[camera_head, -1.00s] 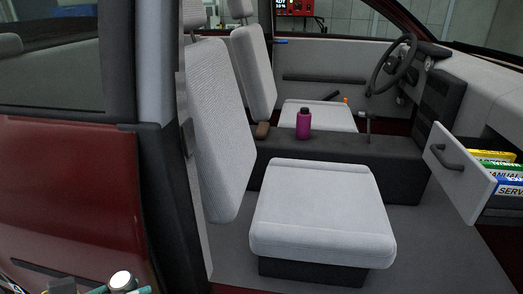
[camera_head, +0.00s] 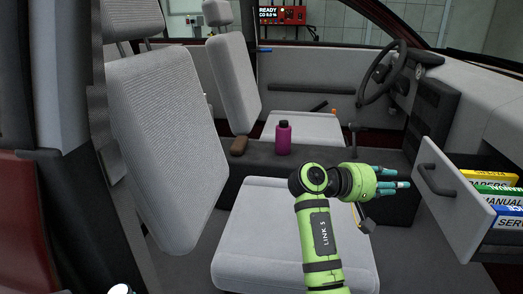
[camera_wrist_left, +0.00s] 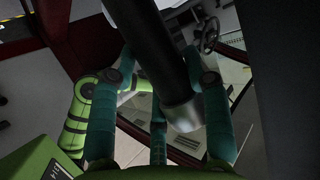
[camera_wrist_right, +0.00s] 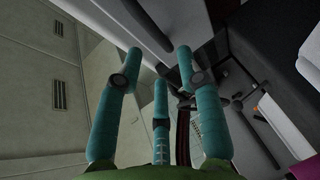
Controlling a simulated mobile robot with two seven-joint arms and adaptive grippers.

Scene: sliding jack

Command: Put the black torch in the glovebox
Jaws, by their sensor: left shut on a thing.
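The black torch (camera_wrist_left: 165,55) is a dark cylinder with a silver end, held between the teal fingers of my left gripper (camera_wrist_left: 160,72). In the head view, a pale round end, probably the torch's (camera_head: 119,288), just shows at the bottom left edge; the left gripper is hidden there. The glovebox (camera_head: 447,192) stands pulled open at the right, with a dark handle (camera_head: 436,181) on its pale front. My right gripper (camera_head: 400,181) is open and empty, just left of that handle. Its spread fingers also show in the right wrist view (camera_wrist_right: 160,65).
Several colourful manuals (camera_head: 495,200) fill much of the glovebox. A purple bottle (camera_head: 283,139) stands on the centre console (camera_head: 345,162). A small dark thing with an orange part lies on the far seat (camera_head: 295,127). The near seat (camera_head: 255,235) lies below my right arm.

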